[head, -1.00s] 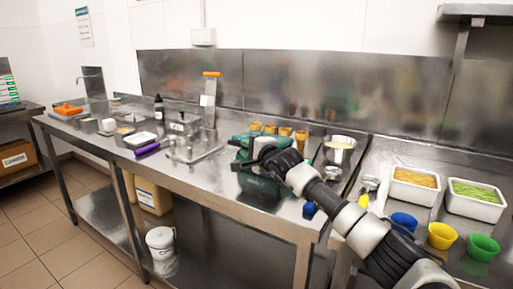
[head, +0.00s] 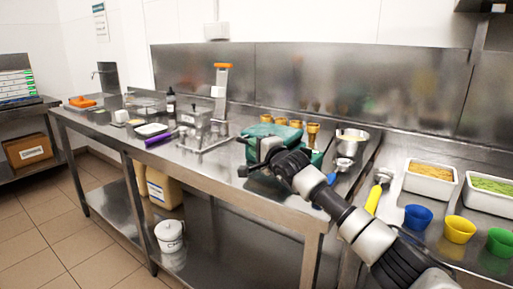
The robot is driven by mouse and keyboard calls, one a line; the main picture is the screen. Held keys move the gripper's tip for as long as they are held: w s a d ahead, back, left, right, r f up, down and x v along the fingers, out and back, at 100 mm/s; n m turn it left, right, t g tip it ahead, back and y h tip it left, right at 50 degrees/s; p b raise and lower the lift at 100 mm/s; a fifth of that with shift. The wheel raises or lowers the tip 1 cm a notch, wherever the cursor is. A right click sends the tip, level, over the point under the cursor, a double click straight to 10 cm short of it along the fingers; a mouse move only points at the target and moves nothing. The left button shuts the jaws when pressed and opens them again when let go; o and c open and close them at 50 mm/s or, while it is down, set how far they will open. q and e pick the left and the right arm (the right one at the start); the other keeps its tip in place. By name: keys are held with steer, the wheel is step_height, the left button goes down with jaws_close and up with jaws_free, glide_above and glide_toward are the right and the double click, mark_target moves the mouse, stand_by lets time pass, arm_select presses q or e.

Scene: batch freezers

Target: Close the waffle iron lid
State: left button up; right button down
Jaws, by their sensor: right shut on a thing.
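The teal waffle iron (head: 268,131) stands on the steel counter, in the middle of the view. My right arm reaches in from the lower right across its front. My right gripper (head: 252,164) is at the near left side of the waffle iron, shut on its lid, seemingly at the front edge. The exact grip is hidden by the dark fingers and wrist. My arm covers much of the waffle iron, so the lid's exact angle is hard to tell. My left gripper is not in view.
Several golden cones (head: 312,130) stand behind the waffle iron, with a metal bowl (head: 350,143) to the right. A yellow-handled scoop (head: 375,194) and blue (head: 418,217), yellow (head: 458,229) and green cups lie further right. A steel press (head: 207,132) stands left.

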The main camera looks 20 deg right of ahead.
steer(key=shift+f, duration=0.25)
steer(key=c, duration=1.1)
jaws_free()
steer(key=shift+d, duration=0.1)
steer(key=shift+s, duration=0.4)
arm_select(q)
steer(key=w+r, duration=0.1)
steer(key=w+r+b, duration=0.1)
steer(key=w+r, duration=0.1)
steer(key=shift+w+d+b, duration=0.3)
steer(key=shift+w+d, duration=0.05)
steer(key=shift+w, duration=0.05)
arm_select(e)
steer(key=v, duration=1)
steer(key=shift+d, duration=0.1)
